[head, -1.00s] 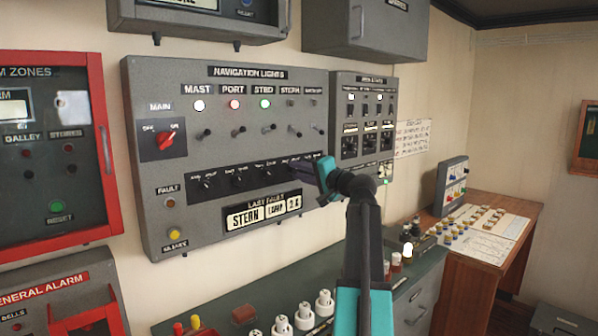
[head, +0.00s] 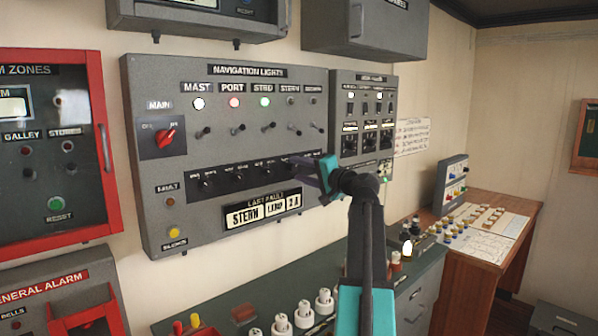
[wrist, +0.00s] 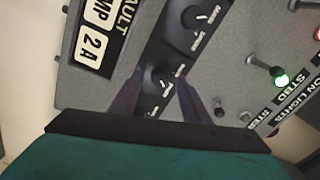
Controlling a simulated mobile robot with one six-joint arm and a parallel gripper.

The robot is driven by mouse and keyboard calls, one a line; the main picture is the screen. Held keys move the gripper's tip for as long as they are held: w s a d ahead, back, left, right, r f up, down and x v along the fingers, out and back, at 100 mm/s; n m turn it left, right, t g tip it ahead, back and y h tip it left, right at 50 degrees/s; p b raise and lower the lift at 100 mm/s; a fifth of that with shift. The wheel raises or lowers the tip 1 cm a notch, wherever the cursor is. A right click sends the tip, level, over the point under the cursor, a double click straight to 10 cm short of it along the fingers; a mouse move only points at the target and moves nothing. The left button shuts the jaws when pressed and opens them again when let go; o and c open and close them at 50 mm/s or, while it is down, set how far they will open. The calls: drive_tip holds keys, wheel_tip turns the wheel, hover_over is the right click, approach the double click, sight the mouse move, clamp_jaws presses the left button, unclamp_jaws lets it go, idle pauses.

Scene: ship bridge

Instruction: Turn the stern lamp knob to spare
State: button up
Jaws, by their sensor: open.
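The stern lamp knob (wrist: 163,75) is a small round black knob on a dark strip in the wrist view, in line with the stern switch. My gripper (wrist: 159,78) is open, with one purple finger on each side of this knob. I cannot tell whether the fingers touch it. The small lettering around the knob is too blurred to read, and its setting is unclear. In the head view my gripper (head: 311,172) is at the right end of the knob strip (head: 222,183) and hides the stern knob.
The navigation lights panel (head: 150,90) has a red main switch (head: 166,137), toggle switches and lit mast, port and stbd lamps. The last fault plates (head: 262,209) read stern, lamp, 2 A. A neighbouring knob (wrist: 195,18) is close by. A green console (head: 290,268) with white plugs stands below.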

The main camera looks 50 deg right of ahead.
drive_tip(key=s+a+b, duration=0.1)
drive_tip(key=s+b, duration=0.1)
drive_tip(key=s, duration=1.1)
idle(0.4)
